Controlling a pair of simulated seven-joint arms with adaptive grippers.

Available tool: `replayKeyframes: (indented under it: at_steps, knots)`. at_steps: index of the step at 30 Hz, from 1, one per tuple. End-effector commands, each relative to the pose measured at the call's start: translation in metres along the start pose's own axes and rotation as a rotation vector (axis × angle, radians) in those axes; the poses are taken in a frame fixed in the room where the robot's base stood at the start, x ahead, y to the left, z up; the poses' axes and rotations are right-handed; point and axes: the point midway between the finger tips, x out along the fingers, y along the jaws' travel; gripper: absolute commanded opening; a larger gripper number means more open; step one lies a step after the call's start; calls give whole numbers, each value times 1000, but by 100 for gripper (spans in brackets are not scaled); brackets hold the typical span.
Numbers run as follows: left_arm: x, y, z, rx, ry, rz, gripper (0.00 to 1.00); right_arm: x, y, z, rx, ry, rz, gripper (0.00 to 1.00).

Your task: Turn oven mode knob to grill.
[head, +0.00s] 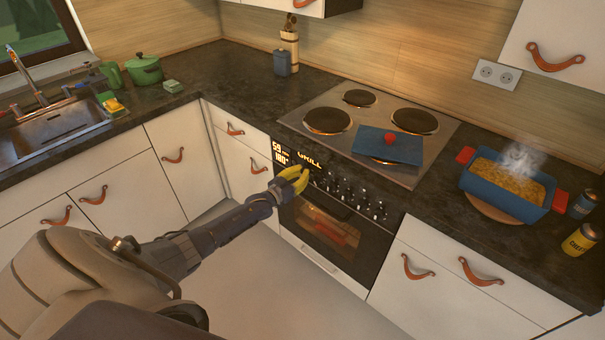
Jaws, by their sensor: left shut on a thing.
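The oven (335,228) is built in under the cooktop, with a row of knobs (348,192) along its front panel. The word GRILL shows on the lit panel (309,161), beside orange digits at its left end. My left gripper (298,178) has yellow fingers and reaches the left end of the knob row. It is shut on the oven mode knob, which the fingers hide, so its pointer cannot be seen. My right gripper is not in view.
The cooktop (330,145) holds a blue lid (372,146) with a red knob. A steaming blue dish (498,199) sits on the right counter near two small cans. Cabinet fronts with leather pulls flank the oven. A sink (50,135) is at the left.

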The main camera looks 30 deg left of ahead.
Motion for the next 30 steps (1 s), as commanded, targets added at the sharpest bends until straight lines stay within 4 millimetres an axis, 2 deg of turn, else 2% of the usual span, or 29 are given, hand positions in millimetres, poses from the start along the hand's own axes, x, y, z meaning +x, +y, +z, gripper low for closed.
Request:
replayKeyframes:
  at_steps: [12,13,19,30]
  knots:
    - [0,1,1,9,-3,1,0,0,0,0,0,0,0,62]
    - [0,1,1,9,-3,1,12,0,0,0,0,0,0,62]
    - [0,1,1,8,-2,1,34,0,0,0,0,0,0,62]
    - [-6,0,1,7,-2,0,34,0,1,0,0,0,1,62]
